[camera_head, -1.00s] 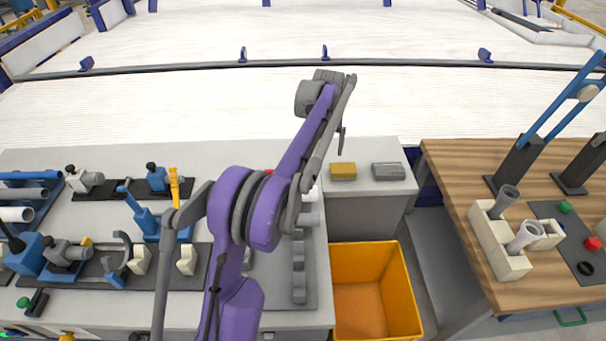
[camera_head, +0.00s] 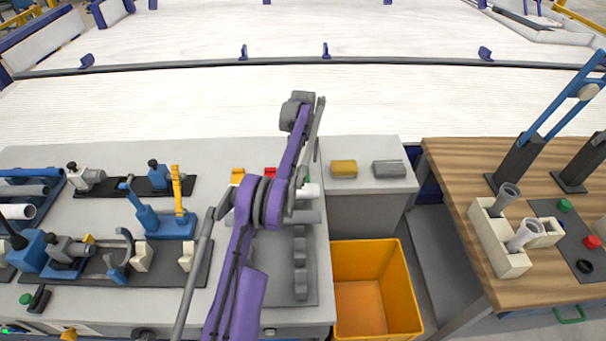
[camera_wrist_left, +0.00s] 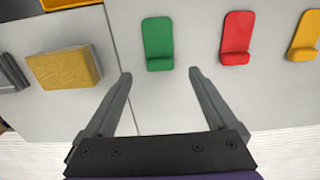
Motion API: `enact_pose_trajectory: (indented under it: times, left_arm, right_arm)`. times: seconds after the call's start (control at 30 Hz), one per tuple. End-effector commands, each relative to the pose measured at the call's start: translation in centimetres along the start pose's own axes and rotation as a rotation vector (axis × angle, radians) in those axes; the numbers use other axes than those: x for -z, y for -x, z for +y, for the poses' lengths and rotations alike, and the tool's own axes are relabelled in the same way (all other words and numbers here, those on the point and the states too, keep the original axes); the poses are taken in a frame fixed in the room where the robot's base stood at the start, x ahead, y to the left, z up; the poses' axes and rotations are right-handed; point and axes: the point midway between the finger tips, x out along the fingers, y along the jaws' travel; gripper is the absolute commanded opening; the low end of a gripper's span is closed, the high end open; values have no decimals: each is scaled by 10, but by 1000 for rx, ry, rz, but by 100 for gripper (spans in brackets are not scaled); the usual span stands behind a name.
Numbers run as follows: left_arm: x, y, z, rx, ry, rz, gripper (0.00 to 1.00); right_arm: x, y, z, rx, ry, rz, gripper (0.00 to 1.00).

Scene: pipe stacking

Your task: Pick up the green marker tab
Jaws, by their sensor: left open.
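The green marker tab (camera_wrist_left: 157,38) shows in the left wrist view, on a light grey surface, with a raised lip at its near end. My left gripper (camera_wrist_left: 160,73) is open and empty. Its two fingertips sit just short of the tab's lip, one to each side, with a visible gap. My right gripper is not in view.
A red tab (camera_wrist_left: 236,40) and a yellow tab (camera_wrist_left: 304,38) lie to the right of the green one. A yellow block (camera_wrist_left: 64,67) and a grey block (camera_head: 389,169) lie on the other side. An orange bin (camera_head: 372,290) stands in front.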

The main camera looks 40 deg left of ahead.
Motion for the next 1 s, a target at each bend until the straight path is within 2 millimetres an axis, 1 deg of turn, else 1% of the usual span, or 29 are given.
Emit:
enact_pose_trajectory:
  times: [0.2, 0.3, 0.4, 0.57, 0.6, 0.77, 0.8, 0.87, 1.0]
  left_arm:
    - [1, -33, 0, 0, 0, 1, 91]
    - [0, -43, 0, 0, 0, 1, 91]
    - [0, -48, 0, 0, 0, 1, 91]
    - [0, -48, 0, 0, 0, 1, 91]
    - [0, -48, 0, 0, 0, 1, 89]
    - [0, -48, 0, 0, 0, 1, 61]
    - [0, -47, 0, 0, 0, 1, 53]
    - [0, -47, 0, 0, 0, 1, 43]
    - [0, -47, 0, 0, 0, 1, 17]
  right_arm:
    - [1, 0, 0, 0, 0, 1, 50]
    - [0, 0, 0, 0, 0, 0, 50]
    - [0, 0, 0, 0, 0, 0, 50]
    - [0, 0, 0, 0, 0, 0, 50]
    - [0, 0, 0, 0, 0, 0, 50]
    - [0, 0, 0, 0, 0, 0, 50]
    - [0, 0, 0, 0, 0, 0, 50]
    - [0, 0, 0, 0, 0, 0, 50]
    - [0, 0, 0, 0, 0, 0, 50]
